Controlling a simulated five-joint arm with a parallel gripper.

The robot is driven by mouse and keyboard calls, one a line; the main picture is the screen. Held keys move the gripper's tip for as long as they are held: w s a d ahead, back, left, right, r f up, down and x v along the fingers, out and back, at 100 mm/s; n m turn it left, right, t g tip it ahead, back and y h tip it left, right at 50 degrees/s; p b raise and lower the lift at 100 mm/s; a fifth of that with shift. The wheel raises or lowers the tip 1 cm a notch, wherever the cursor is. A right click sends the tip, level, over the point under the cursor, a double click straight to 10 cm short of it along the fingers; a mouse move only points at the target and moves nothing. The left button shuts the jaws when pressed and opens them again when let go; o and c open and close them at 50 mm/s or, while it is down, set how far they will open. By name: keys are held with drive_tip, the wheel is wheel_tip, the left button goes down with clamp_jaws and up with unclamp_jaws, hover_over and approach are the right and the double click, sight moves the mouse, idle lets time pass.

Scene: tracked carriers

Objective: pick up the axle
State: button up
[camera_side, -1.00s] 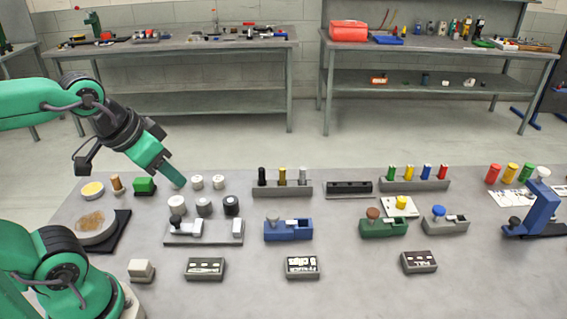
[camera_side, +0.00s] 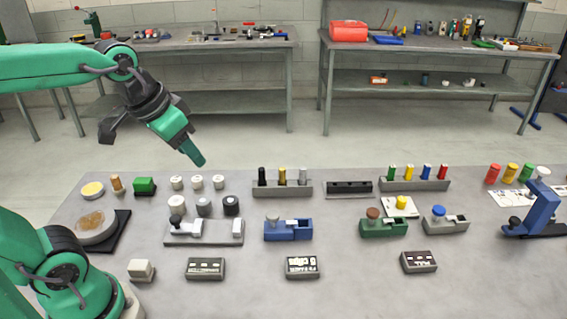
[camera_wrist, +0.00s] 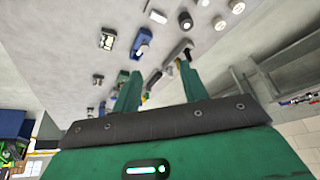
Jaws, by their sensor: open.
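My gripper (camera_side: 201,161) hangs above the table's back edge, left of a grey rack (camera_side: 265,192) and apart from everything. The rack holds three upright rods: a black one (camera_side: 262,175), a gold one (camera_side: 282,176) and a silver one (camera_side: 303,176). I cannot tell which piece is the axle; these rods are the most axle-like. In the wrist view my gripper's two green fingers (camera_wrist: 158,83) stand apart with nothing held between them. A bar-shaped holder shows near the right fingertip there, partly hidden.
White cylinders (camera_side: 198,182) stand below my gripper. A grey fixture (camera_side: 205,240), a blue fixture (camera_side: 290,231) and a green fixture (camera_side: 384,228) stand further forward. A second rack (camera_side: 414,185) holds several coloured pegs. The table's front right is mostly clear.

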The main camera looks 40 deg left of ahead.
drive_tip(key=w+r+m+g, duration=0.1)
drive_tip(key=w+r, duration=0.1)
drive_tip(key=w, duration=0.7)
drive_tip(key=m+g, duration=0.2)
drive_tip(key=g, duration=0.2)
hover_over(303, 168)
drive_tip(key=f, duration=1.6)
drive_tip(key=shift+s+a+f, duration=0.15)
drive_tip(key=shift+s+f, duration=0.1)
drive_tip(key=shift+f, duration=0.05)
drive_tip(key=shift+w+f, duration=0.15)
drive_tip(key=shift+f, duration=0.1)
drive_tip(key=shift+f, duration=0.1)
drive_tip(key=shift+f, duration=3.8)
